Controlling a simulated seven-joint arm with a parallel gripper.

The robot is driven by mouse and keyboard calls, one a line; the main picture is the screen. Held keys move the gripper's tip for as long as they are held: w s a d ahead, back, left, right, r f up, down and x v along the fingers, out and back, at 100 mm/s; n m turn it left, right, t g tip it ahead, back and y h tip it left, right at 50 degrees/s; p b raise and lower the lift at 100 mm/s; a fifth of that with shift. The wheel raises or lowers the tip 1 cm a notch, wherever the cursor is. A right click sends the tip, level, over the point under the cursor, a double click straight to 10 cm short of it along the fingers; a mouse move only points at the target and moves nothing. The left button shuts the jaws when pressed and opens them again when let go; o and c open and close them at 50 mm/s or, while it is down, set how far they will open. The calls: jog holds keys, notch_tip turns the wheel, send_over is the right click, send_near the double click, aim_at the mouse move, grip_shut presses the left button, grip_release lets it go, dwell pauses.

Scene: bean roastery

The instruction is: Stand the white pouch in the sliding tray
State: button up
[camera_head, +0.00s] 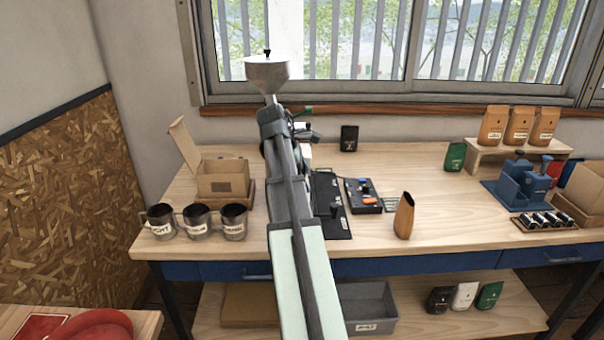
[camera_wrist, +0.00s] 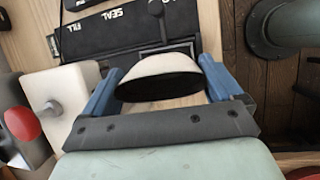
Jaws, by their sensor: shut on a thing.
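The white pouch (camera_wrist: 150,66) shows in the wrist view with its dark open mouth toward the camera. It sits between the two blue fingers of my gripper (camera_wrist: 160,68), which is shut on it. Beyond it is a black board (camera_wrist: 130,36) marked FILL and SEAL, with a dark knobbed lever (camera_wrist: 156,8). In the head view this black board (camera_head: 329,205) lies on the bench, partly behind my arm. My arm hides my gripper and most or all of the held pouch there. I cannot clearly tell the sliding tray apart from the board.
A brown open pouch (camera_head: 404,217) stands right of the board, near a small control box (camera_head: 362,196). Several dark mugs, including one at the front left (camera_head: 161,222), stand left of my arm. A white bag (camera_head: 465,296) is on the lower shelf.

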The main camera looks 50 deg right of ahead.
jog(key=shift+f, duration=2.45)
jog(key=o, duration=0.9)
jog(key=shift+o, duration=0.2)
jog(key=shift+r, duration=0.1)
jog(key=shift+r, duration=3.45)
